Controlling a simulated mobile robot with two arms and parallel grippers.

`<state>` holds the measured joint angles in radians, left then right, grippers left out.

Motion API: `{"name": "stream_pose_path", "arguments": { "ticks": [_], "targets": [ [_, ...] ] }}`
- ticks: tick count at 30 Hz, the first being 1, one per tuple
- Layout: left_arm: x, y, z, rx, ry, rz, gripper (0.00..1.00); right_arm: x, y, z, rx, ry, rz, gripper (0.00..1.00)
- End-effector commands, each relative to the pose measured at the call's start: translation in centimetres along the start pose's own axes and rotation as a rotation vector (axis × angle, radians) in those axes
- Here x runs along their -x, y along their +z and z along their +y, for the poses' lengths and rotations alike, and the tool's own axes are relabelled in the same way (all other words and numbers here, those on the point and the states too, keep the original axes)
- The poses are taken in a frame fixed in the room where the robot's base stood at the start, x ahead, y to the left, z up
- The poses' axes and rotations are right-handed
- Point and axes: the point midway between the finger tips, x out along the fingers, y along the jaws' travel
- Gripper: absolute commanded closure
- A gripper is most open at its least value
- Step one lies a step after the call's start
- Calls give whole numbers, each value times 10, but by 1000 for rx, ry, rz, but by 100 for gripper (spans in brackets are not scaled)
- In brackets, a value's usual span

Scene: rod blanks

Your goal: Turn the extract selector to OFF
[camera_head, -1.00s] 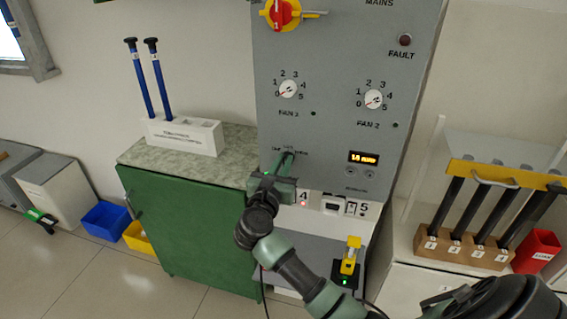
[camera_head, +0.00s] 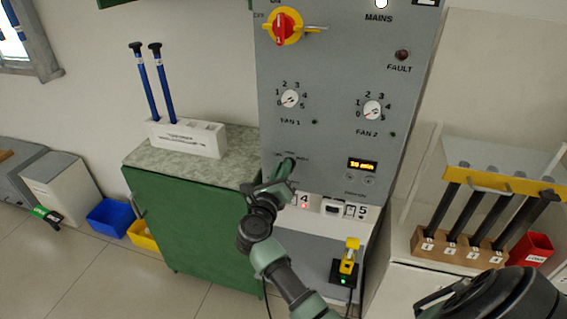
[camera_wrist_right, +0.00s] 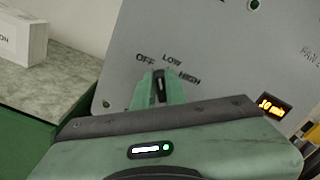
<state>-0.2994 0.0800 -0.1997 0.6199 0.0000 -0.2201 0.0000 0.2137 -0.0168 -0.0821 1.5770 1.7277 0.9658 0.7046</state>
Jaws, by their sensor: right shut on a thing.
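The extract selector (camera_wrist_right: 160,88) is a small dark knob low on the grey control panel. The words OFF, LOW and HIGH are printed in an arc above it. In the wrist view my right gripper (camera_wrist_right: 160,90) is shut on the knob, one green finger on each side. The knob's upper end points roughly up, close to LOW; its exact setting is hard to tell. In the head view my right gripper (camera_head: 283,172) is at the panel's lower left and covers the knob. My left gripper is not in view.
The panel also has a red and yellow mains switch (camera_head: 284,27), fan dials (camera_head: 290,98) and an orange display (camera_head: 362,164) reading 10 min. A white block with blue rods (camera_head: 188,137) stands on the green cabinet at left. A wooden rack (camera_head: 462,250) stands at right.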

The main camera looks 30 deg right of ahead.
Motion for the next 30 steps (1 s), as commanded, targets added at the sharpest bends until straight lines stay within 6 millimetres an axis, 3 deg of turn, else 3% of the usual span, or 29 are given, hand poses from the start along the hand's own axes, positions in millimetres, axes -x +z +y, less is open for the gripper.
{"name": "stream_pose_path", "arguments": {
  "ticks": [3, 15, 30],
  "targets": [
    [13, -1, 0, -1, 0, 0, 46, 1, 2, 1, 107, 3, 4, 100],
    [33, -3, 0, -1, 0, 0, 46, 1, 0, 6, 377, 3, 1, 100],
    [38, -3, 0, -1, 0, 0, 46, 1, -2, 8, 468, 2, 1, 100]
  ]
}}
